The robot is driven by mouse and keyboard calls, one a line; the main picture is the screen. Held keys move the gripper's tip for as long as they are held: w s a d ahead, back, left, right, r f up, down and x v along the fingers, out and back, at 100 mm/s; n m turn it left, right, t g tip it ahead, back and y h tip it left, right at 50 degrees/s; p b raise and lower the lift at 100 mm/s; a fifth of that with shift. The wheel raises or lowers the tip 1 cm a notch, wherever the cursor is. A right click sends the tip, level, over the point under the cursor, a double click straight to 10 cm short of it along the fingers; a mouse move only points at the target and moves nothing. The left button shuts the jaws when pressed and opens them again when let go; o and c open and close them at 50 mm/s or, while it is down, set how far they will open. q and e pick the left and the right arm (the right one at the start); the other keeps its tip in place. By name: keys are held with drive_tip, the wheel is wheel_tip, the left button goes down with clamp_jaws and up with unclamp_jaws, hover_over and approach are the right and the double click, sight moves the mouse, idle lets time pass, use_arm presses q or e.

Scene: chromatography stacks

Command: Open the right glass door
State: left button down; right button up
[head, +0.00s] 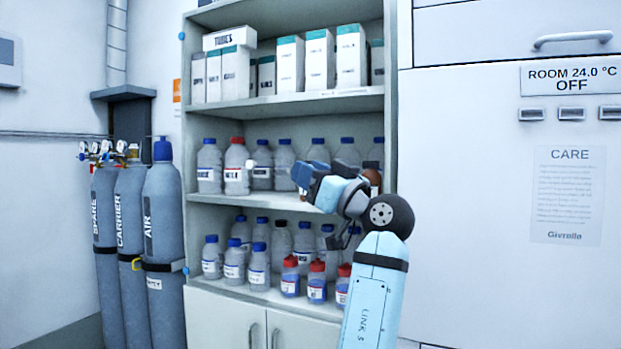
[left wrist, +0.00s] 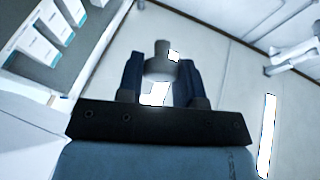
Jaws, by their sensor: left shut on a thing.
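The shelf cabinet (head: 188,120) stands in the middle of the head view, with shelves of boxes and bottles. The right glass door's pane is too clear to make out, so I cannot tell its angle. My left gripper (head: 299,176) is in front of the middle shelf, at the cabinet's right half. In the left wrist view its two dark fingers (left wrist: 160,85) are closed on a grey round knob (left wrist: 161,50). In the head view the gripper hides that knob. A small pale knob (head: 250,164) shows left of the gripper. My right gripper is out of view.
Grey gas cylinders (head: 163,215) stand left of the cabinet. A large white unit (head: 470,220) is close on the right, beside my left arm. Red-capped bottles (head: 317,283) stand on the lower shelf. Closed lower cupboard doors (head: 220,322) are below.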

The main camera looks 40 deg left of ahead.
use_arm(q)
drive_tip(key=shift+d, duration=0.15)
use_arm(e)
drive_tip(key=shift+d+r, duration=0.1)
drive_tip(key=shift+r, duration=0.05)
use_arm(q)
drive_tip(key=c, duration=0.8)
unclamp_jaws()
drive_tip(key=v, duration=1.4)
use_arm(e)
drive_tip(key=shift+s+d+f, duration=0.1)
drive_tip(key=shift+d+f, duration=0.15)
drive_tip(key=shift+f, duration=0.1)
use_arm(q)
drive_tip(key=shift+f, duration=0.1)
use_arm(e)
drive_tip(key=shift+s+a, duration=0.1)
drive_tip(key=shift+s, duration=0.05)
